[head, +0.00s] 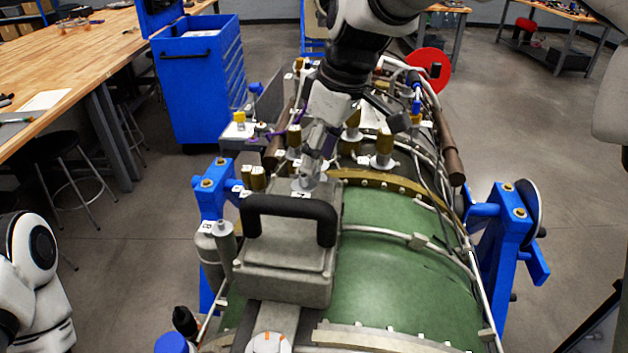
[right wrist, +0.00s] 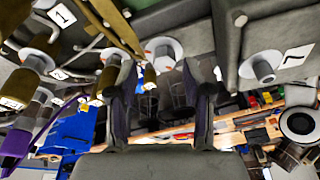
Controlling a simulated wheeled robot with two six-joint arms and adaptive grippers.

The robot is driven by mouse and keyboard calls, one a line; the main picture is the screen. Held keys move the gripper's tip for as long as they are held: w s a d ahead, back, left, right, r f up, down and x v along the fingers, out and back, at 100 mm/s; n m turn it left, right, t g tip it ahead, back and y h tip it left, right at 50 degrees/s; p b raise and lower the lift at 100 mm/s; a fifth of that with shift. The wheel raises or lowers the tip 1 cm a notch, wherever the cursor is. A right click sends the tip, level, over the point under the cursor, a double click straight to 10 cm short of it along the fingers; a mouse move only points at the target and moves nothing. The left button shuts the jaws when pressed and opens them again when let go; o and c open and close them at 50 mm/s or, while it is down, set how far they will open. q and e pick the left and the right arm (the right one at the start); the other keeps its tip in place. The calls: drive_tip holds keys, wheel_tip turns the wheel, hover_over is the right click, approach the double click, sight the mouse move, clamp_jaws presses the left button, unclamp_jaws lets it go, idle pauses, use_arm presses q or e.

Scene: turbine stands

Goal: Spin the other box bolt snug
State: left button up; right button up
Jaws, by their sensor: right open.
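The grey box (head: 285,262) with a black handle (head: 290,207) sits on the green turbine casing (head: 385,265). My right gripper (head: 312,168) reaches down from the top, at the box's far edge. In the right wrist view my right gripper (right wrist: 163,85) is open and empty. A silver bolt (right wrist: 163,55) with a round flange shows between its fingers; I cannot tell how close they are to it. Another bolt (right wrist: 264,67), beside a tag marked 7, is on a grey plate to the right of the fingers. My left gripper is out of view.
Brass fittings (head: 258,178), pipes and cables crowd the casing around the gripper. Blue stand posts (head: 508,230) rise at both sides. A blue tool cabinet (head: 200,80) and a wooden workbench (head: 75,55) stand at the left. Open floor (head: 530,130) lies to the right.

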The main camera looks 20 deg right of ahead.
drive_tip(key=shift+x, duration=0.9)
drive_tip(key=shift+a+f+b, duration=0.2)
drive_tip(key=shift+f+b, duration=0.05)
drive_tip(key=shift+b, duration=0.1)
drive_tip(key=shift+s+a, duration=0.1)
drive_tip(key=shift+s, duration=0.15)
drive_tip(key=shift+w, duration=0.2)
drive_tip(key=shift+s, duration=0.1)
drive_tip(key=shift+c, duration=0.4)
